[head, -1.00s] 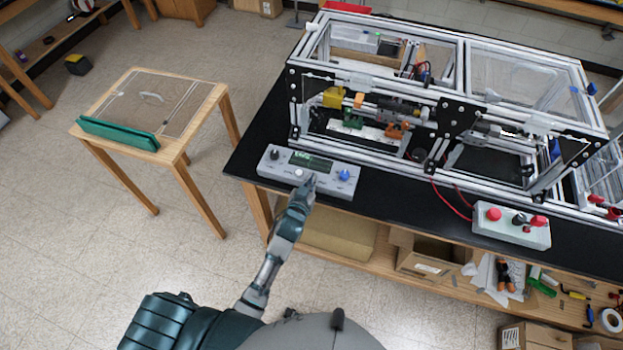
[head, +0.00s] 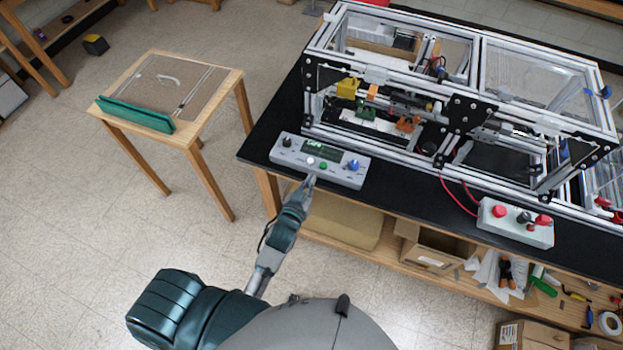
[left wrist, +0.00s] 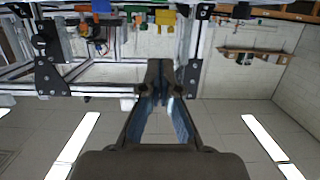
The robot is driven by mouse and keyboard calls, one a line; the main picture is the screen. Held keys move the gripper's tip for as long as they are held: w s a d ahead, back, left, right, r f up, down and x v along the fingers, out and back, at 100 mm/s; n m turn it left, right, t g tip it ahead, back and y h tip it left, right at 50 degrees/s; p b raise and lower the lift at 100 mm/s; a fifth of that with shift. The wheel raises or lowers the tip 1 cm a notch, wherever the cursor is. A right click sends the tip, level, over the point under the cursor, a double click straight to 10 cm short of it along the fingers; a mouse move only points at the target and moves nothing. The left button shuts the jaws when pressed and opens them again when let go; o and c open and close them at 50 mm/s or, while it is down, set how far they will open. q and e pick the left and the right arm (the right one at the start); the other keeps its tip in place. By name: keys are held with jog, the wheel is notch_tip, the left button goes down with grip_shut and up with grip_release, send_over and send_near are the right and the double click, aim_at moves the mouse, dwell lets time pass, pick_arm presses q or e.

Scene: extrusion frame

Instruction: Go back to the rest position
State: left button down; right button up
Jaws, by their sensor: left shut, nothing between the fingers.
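My left gripper (head: 309,181) is shut and empty at the front edge of the black bench top. Its tip is just in front of a grey control box (head: 319,161) with a small screen, knobs and buttons. I cannot tell whether the tip touches the box. In the left wrist view the left gripper's fingers (left wrist: 160,85) meet at their tips with nothing between them. My right gripper is not in view.
An aluminium extrusion frame (head: 465,115) stands on the black bench (head: 262,135). A second control box (head: 515,223) with red buttons lies to the right. A small wooden table (head: 170,88) stands left. Cardboard boxes (head: 433,250) and tools fill the shelf below.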

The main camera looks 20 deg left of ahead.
pick_arm(q)
jog(key=shift+d, duration=0.15)
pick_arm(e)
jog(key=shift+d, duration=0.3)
